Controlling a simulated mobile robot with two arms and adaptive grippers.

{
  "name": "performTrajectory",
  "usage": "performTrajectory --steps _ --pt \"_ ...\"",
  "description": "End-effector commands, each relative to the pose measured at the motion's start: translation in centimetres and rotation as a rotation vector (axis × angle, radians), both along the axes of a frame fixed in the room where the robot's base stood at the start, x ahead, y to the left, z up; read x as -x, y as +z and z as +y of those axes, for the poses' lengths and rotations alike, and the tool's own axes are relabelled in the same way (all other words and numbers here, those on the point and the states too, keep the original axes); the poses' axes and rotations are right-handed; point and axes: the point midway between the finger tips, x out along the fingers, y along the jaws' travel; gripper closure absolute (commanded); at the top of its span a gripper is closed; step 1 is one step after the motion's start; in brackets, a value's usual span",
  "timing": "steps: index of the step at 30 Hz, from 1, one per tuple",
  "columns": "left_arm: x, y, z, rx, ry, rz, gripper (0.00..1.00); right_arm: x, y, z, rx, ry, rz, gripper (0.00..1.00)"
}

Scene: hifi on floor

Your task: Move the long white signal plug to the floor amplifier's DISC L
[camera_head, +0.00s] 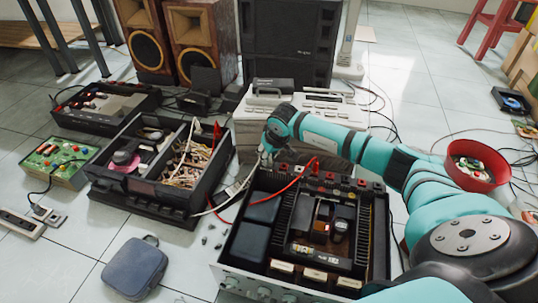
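The floor amplifier (378,240) stands open-topped at the front centre, with several small sockets (330,178) along its back edge. Their labels are too small to read, so I cannot tell which is DISC L. My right arm reaches in from the right, and its gripper (262,158) is low at the amplifier's back left corner. The fingers are small and partly hidden, so I cannot tell if they hold anything. A white cable with a pale, long plug-like end (236,188) lies just below the gripper. A red cable (290,184) arches over the back edge. My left gripper is not in view.
A beige hifi unit (335,108) stands close behind the amplifier. An open black case (127,187) with wires sits left, and a blue pouch (135,268) lies front left. A red bowl (470,178) is right, beyond my arm. Tile floor is clear between case and pouch.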

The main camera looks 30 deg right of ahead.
Motion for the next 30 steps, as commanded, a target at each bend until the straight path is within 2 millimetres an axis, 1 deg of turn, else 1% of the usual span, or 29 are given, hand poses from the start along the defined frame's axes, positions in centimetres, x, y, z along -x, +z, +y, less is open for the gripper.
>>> performTrajectory --steps 1,3,4,11,14,17,20,27,30 --pt "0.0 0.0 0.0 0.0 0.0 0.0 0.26 0.0 0.0 0.0 0.0 0.0 0.0 0.68" --pt "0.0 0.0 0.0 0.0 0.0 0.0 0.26 0.0 0.0 0.0 0.0 0.0 0.0 0.58" --pt "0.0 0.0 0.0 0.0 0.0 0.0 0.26 0.0 0.0 0.0 0.0 0.0 0.0 0.56" --pt "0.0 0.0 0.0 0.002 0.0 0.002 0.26 0.0 0.0 0.1 -0.002 0.002 0.001 0.56" --pt "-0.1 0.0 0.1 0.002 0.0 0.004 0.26 0.1 0.3 0.1 -0.001 0.001 0.0 0.56" --pt "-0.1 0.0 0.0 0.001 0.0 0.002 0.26 0.5 1.4 0.1 0.0 0.001 -0.003 0.56" --pt "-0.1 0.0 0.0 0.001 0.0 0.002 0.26 1.2 3.1 0.1 0.001 0.002 -0.003 0.56" --pt "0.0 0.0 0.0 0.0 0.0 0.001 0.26 3.2 7.9 0.3 0.002 0.001 -0.004 0.56" --pt "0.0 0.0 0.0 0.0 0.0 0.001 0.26 3.8 9.4 0.3 0.002 -0.001 -0.004 0.56"
